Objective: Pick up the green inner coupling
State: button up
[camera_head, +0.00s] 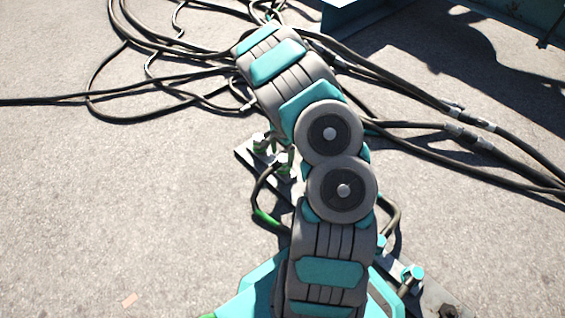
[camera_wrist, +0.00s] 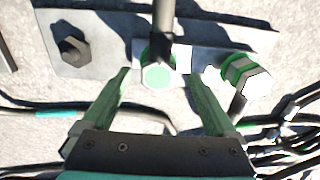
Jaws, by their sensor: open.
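In the wrist view, a green-faced coupling (camera_wrist: 158,76) with a dark hose or rod running up from it sits at the middle of a grey metal plate (camera_wrist: 108,45). A second coupling (camera_wrist: 243,75), with a green ring and a pale hexagonal end, is at the plate's right. My gripper (camera_wrist: 160,79) has green fingers spread apart, with the middle coupling showing between their tips; I cannot tell how far it is in depth. Nothing is held. In the head view the couplings (camera_head: 266,146) show small beside my arm, which hides my gripper.
A dark bolt (camera_wrist: 72,48) stands on the plate's left. Dark hoses (camera_wrist: 285,120) bunch at lower right in the wrist view. In the head view, long cables (camera_head: 430,100) cross the ground at right and back. Bare ground (camera_head: 120,210) lies open at left.

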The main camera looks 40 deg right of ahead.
aim_at(282, 159)
notch_tip(282, 159, down, 4)
jog(key=shift+s+r, duration=0.1)
jog(key=shift+r, duration=0.05)
jog(key=shift+c, duration=0.4)
grip_shut()
